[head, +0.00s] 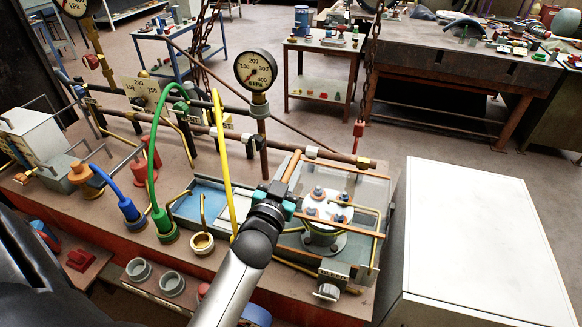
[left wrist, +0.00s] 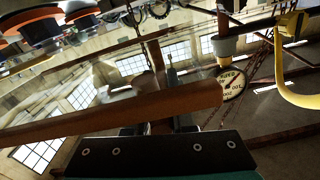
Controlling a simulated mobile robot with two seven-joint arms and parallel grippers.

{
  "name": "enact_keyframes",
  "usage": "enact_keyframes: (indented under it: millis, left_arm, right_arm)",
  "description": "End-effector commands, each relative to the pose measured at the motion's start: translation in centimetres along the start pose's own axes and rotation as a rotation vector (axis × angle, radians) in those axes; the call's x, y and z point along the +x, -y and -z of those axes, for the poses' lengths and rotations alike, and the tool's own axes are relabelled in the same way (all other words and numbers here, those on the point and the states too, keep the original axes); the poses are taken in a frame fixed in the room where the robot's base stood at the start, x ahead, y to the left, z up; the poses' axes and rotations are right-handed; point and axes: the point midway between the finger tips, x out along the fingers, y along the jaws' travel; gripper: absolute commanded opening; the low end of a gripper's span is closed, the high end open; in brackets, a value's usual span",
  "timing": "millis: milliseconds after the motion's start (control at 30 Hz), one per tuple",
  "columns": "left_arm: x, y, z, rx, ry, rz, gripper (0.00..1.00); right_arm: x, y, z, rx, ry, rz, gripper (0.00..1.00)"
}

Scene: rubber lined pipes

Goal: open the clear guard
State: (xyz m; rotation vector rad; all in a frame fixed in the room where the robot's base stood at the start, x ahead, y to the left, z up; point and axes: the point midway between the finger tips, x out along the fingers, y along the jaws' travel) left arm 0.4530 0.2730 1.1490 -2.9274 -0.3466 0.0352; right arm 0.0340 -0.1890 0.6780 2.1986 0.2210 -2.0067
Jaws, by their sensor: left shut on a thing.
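The clear guard (head: 366,187) is a transparent cover with brown rails over a pale flanged fitting (head: 322,218) with several bolts, at the right end of the bench in the head view. My left gripper (head: 283,191) is at the guard's left side, shut on a brown rail of it. In the left wrist view, a brown rail (left wrist: 110,118) runs across just in front of my gripper. The exact grip contact is partly hidden by my wrist. My right gripper is out of view.
A yellow hose (head: 222,160) arches close left of my left wrist, with a green hose (head: 153,150) further left. A pressure gauge (head: 256,70) stands behind the guard. A hanging chain (head: 371,60) is behind right. A white cabinet (head: 480,245) stands right of the bench.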

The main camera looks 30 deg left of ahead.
Motion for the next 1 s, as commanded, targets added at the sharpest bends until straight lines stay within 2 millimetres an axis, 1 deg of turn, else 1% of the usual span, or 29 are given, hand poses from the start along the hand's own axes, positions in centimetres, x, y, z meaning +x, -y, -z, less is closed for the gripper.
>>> enact_keyframes:
  millis: [400,467,567,667,767,1000]
  left_arm:
    - [0.1,0.2,0.1,0.005,-0.004,0.000,0.00]
    - [0.0,0.5,0.1,0.006,-0.004,0.000,0.00]
    - [0.1,1.6,0.0,0.009,-0.004,0.001,0.00]
    - [0.1,3.4,-0.3,0.011,-0.004,0.001,0.00]
    - [0.1,6.0,-0.7,0.014,-0.004,0.001,0.00]
    - [0.1,13.3,-2.2,0.015,-0.004,0.000,0.00]
  right_arm:
    - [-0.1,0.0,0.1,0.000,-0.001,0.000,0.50]
    - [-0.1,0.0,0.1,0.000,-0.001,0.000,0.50]
    - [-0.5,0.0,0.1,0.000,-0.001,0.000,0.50]
    - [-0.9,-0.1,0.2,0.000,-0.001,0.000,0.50]
    - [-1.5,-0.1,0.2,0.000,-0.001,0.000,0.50]
    - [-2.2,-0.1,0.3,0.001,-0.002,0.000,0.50]
